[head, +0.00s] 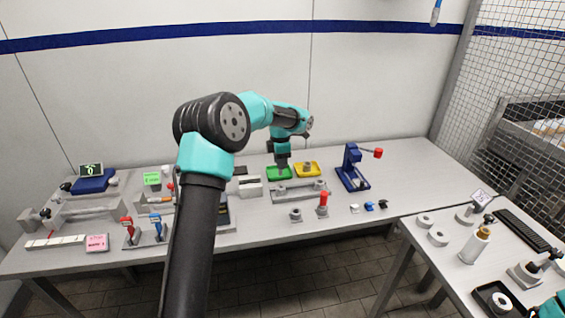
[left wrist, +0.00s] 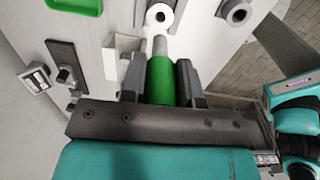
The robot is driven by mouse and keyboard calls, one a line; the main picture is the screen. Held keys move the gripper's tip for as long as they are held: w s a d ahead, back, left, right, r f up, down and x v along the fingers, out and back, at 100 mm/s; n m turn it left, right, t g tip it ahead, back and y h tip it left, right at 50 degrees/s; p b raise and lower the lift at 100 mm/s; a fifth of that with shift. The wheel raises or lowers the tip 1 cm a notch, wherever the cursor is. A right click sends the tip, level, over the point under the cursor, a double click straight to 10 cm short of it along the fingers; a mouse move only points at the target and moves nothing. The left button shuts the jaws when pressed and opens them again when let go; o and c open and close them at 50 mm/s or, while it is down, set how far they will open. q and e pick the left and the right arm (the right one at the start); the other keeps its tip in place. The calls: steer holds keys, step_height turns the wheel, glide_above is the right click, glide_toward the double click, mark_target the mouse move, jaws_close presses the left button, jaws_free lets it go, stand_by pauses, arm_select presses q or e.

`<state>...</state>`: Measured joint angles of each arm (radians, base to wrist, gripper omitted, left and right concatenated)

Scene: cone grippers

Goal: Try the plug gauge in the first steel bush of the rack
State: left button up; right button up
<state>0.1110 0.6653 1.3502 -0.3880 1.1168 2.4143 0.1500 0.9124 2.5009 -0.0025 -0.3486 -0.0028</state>
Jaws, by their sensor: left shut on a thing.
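My left gripper (head: 283,167) points down over the left end of the grey rack (head: 300,190), in front of the green tray (head: 275,175). In the left wrist view its jaws (left wrist: 162,82) are shut on the green handle of the plug gauge (left wrist: 163,88). The gauge's steel end (left wrist: 160,45) points at a round steel bush (left wrist: 159,16) with a dark hole. The end looks just short of the bush, but I cannot tell the gap. The gauge is hard to make out in the head view. My right gripper is not in view.
A loose bush (head: 296,215) and a red-handled piece (head: 322,203) stand in front of the rack. A yellow tray (head: 307,170) lies behind it and a blue press (head: 352,170) to its right. A pale block (head: 250,187) is close on the left.

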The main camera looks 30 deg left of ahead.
mark_target(281, 174)
arm_select(q)
steer(key=shift+f, duration=0.1)
steer(key=shift+f, duration=2.3)
steer(key=shift+f, duration=0.6)
stand_by(0.8)
steer(key=shift+r, duration=0.6)
stand_by(3.6)
